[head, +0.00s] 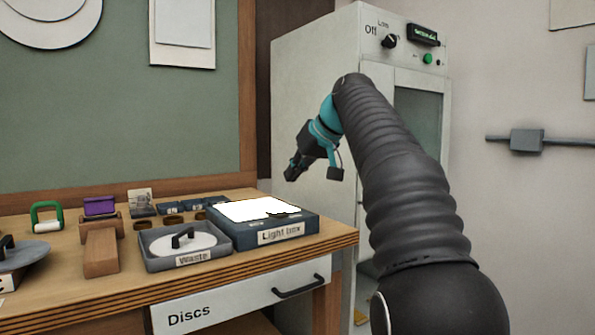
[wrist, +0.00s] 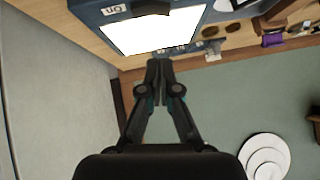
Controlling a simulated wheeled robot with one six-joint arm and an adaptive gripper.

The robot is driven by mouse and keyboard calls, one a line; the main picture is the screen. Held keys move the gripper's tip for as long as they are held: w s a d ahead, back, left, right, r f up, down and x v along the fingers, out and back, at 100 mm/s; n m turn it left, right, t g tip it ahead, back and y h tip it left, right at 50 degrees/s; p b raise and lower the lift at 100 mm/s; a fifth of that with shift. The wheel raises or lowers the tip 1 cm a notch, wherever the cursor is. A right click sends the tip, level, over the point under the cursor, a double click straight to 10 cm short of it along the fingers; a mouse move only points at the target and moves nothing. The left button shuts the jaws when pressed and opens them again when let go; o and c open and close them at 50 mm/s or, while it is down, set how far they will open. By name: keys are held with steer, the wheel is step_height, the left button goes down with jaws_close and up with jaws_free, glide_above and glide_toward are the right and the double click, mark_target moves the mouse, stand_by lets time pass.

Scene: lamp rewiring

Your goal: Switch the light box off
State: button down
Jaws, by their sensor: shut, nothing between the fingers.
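The light box (head: 245,234) sits at the right end of the bench, its top panel (head: 250,208) glowing bright white. In the wrist view the lit panel (wrist: 150,32) is at the top, with an "On" label (wrist: 114,10) on the box's rim. I cannot make out the switch itself. A small dark shape (head: 284,214) lies over the panel's near edge. My gripper (head: 291,176) is shut and empty, in the air above and to the right of the box. In the wrist view its closed fingertips (wrist: 159,66) show just beyond the panel's edge, touching nothing visible.
A grey waste tray (head: 160,263) holding a white disc stands left of the box. A wooden block (head: 101,253) and small parts lie further left. A tall cabinet (head: 310,110) with a knob stands behind my arm. The air above the box is clear.

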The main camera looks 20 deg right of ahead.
mark_target(277, 214)
steer(key=w+f, duration=0.1)
steer(key=f, duration=0.1)
steer(key=w+a+f+b, duration=0.1)
steer(key=f, duration=0.1)
steer(key=w+a+f+b, duration=0.1)
steer(key=f, duration=0.2)
steer(key=shift+w+a, duration=0.2)
steer(key=shift+a, duration=0.05)
steer(key=shift+f, duration=0.45)
